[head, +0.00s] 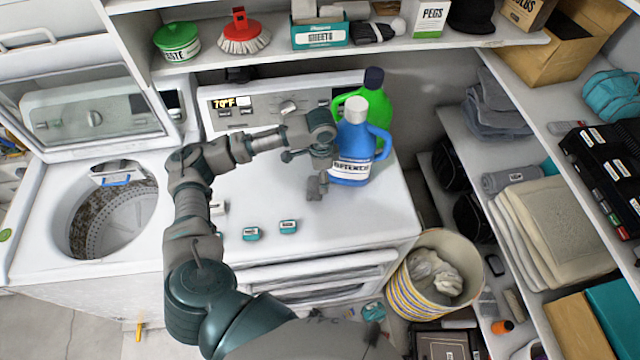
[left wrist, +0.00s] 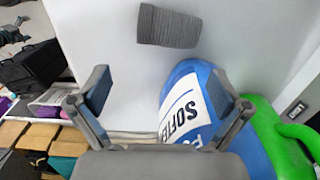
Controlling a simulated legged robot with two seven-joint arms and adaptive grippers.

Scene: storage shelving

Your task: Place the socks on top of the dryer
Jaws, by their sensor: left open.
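A small grey ribbed sock bundle (left wrist: 168,25) lies on the white dryer top (left wrist: 105,30) in the left wrist view. In the head view a small grey thing (head: 317,186) on the dryer top (head: 375,215), just in front of my gripper, looks like the same bundle. My left gripper (head: 308,156) is over the back part of the dryer, close to the blue softener bottle (head: 353,145). In the left wrist view my gripper (left wrist: 162,92) has its fingers wide apart with nothing held between them; the bottle (left wrist: 185,100) shows behind the right finger. My right gripper is not in view.
A green bottle (head: 380,108) stands behind the blue one. Two small teal-and-white boxes (head: 288,227) sit near the dryer's front. The open washer (head: 115,215) is at left. A laundry basket (head: 405,290) and shelves (head: 500,200) are at right. An upper shelf (head: 270,55) runs across the back.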

